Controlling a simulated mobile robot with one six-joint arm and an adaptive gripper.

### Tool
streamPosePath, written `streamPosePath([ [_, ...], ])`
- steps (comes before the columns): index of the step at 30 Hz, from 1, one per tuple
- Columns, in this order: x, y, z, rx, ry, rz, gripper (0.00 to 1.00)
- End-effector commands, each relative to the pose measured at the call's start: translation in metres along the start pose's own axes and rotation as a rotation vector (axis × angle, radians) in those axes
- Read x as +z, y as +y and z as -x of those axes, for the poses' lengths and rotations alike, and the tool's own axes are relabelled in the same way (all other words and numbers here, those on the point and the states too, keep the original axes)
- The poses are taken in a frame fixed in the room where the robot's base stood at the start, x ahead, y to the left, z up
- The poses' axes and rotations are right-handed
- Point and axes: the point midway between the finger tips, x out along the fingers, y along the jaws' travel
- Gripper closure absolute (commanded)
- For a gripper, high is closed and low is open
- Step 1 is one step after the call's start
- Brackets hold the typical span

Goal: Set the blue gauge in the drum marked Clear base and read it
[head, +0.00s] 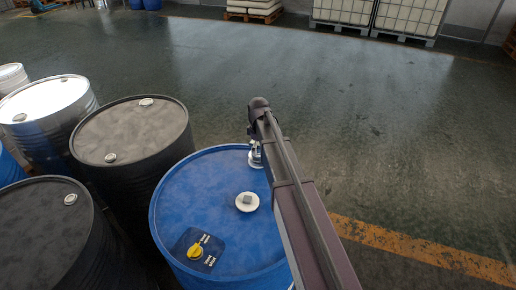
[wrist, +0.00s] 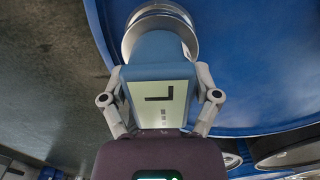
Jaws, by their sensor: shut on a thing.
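My gripper (wrist: 163,74) is shut on the blue gauge (wrist: 158,47), one finger on each side of it. The gauge has a pale display with a dark L-shaped mark and small marks too blurred to read. A round silver collar (wrist: 161,18) is at the gauge's far end; I cannot tell whether it belongs to the gauge or the drum, or whether the gauge is seated. In the head view my gripper (head: 255,152) is over the far edge of the blue drum (head: 185,205), and my arm hides most of the gauge. No Clear base marking is legible.
Dark drums (head: 130,130) and a silver drum (head: 45,100) stand to the left.

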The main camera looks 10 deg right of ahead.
Motion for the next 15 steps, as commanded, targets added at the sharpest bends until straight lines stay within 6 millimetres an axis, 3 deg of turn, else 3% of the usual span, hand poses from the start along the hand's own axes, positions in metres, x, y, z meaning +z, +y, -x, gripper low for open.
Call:
streamPosePath([
  [15, -0.0003, -0.0002, -0.01, 0.0, 0.0, 0.0, 0.82],
])
